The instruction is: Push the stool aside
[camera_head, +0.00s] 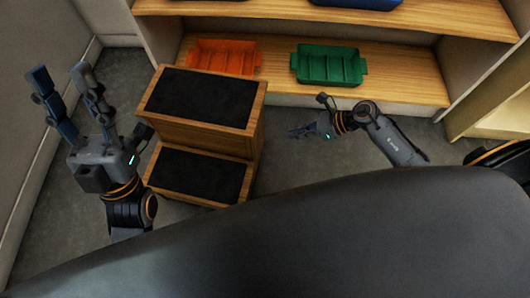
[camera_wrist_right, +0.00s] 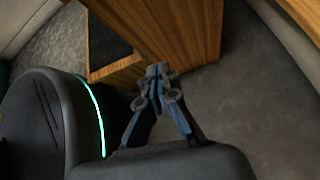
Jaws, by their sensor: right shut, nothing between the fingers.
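The stool (camera_head: 258,135) is a wooden two-step stool with black tread pads, standing upright on the floor in front of a shelf in the head view. Its wooden side also shows in the right wrist view (camera_wrist_right: 185,30). My left gripper (camera_head: 58,82) is open and empty, raised to the left of the stool, its two fingers apart. My right gripper (camera_head: 297,132) is to the right of the stool, pointing at its side. In the right wrist view its fingertips (camera_wrist_right: 158,70) are together with nothing between them, close to the stool's side; I cannot tell whether they touch.
Behind the stool, a wooden shelf (camera_head: 400,82) holds an orange tray (camera_head: 222,57) and a green tray (camera_head: 328,66). A blue container (camera_head: 358,3) is on the upper shelf. A wall (camera_head: 38,130) runs along the left.

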